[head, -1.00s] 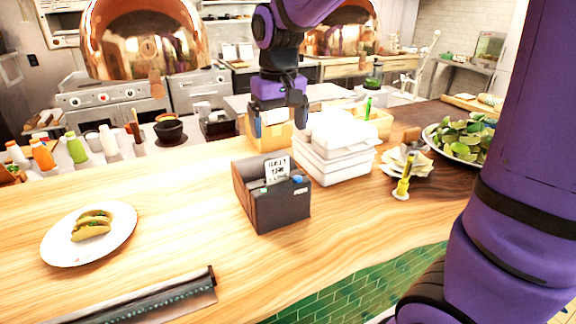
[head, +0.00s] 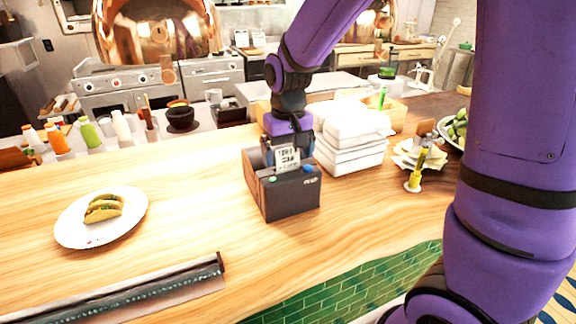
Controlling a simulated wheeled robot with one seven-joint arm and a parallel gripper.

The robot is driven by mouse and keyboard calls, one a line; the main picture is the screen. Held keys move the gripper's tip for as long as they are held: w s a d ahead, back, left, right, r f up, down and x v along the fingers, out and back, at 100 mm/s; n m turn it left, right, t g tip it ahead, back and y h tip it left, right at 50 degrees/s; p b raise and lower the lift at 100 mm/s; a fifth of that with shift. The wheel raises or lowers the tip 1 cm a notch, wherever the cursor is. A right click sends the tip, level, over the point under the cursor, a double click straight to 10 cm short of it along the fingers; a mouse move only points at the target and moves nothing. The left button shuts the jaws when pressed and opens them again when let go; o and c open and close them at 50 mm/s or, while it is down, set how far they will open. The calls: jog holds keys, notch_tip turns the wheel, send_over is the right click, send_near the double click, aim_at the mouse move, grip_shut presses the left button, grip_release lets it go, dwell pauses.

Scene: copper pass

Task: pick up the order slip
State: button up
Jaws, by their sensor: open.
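The order slip (head: 287,158) is a small white paper with dark print. It stands upright out of the top of a dark box-shaped printer (head: 288,198) on the wooden counter. My gripper (head: 288,150) is lowered over the printer from behind, with its dark fingers around or just behind the slip. The fingers are open, though the slip and printer partly hide them. I cannot tell whether a finger touches the paper.
White stacked containers (head: 350,138) stand close to the right of the printer. A yellow bottle-like object (head: 417,170) is at the right. The counter (head: 185,190) is clear left of the printer.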

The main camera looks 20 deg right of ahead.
jog(key=shift+f, duration=0.45)
jog(key=c, duration=0.8)
jog(key=shift+r, duration=0.1)
jog(key=shift+c, duration=0.2)
